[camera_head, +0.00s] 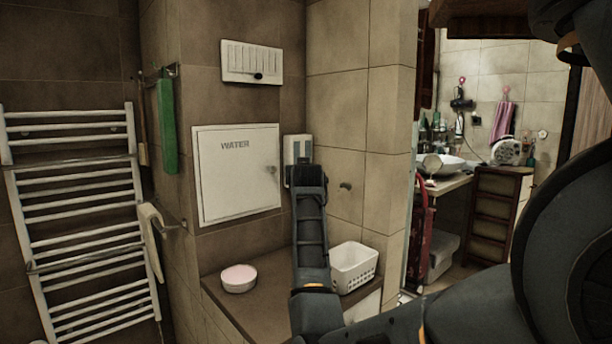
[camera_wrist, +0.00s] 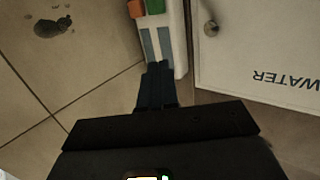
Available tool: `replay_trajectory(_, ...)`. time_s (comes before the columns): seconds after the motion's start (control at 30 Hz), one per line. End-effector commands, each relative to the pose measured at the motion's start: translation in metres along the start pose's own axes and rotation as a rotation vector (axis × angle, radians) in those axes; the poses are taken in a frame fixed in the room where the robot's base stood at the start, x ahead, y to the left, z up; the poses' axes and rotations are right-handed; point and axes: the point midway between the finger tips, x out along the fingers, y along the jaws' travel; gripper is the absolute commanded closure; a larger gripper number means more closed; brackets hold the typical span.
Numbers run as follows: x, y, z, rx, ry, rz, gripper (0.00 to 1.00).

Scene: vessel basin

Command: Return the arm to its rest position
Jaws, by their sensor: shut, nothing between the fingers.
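My arm reaches up from the lower right in the head view. My gripper (camera_head: 306,174) is in front of the lower part of a small white wall box (camera_head: 297,146). In the wrist view my gripper's dark fingers (camera_wrist: 157,72) are together with nothing between them. Their tips overlap the end of the white box (camera_wrist: 173,22), which has blue-grey strips and an orange and a green part. I cannot tell whether the fingertips touch the box.
A white WATER panel (camera_head: 235,187) is left of the box, under a switch panel (camera_head: 252,63). A ledge (camera_head: 262,301) below carries a white basket (camera_head: 353,268) and a pink-topped round container (camera_head: 239,279). A towel rack (camera_head: 75,160) stands left. A dark wall fitting (camera_wrist: 50,27) is nearby.

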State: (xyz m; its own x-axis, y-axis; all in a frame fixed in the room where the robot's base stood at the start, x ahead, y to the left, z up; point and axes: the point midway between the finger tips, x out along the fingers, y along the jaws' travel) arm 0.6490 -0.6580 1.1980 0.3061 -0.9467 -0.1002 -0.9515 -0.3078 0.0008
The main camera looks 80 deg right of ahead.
Motion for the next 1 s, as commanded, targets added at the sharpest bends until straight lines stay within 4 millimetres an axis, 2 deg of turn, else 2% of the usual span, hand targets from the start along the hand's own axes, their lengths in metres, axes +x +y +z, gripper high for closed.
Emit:
replay_trajectory(0.23,-0.015,0.011,0.0,0.0,-0.001,0.0,1.0)
replay_trajectory(0.47,-0.016,0.012,0.0,0.0,-0.001,0.0,1.0)
replay_trajectory(0.57,-0.019,0.006,0.008,-0.009,-0.002,-0.009,1.0)
replay_trajectory(0.67,-0.03,-0.01,0.033,-0.038,-0.003,-0.038,1.0)
replay_trajectory(0.77,-0.051,-0.035,0.07,-0.08,0.002,-0.089,1.0)
replay_trajectory(1.0,-0.13,-0.092,0.165,-0.182,0.019,-0.254,1.0)
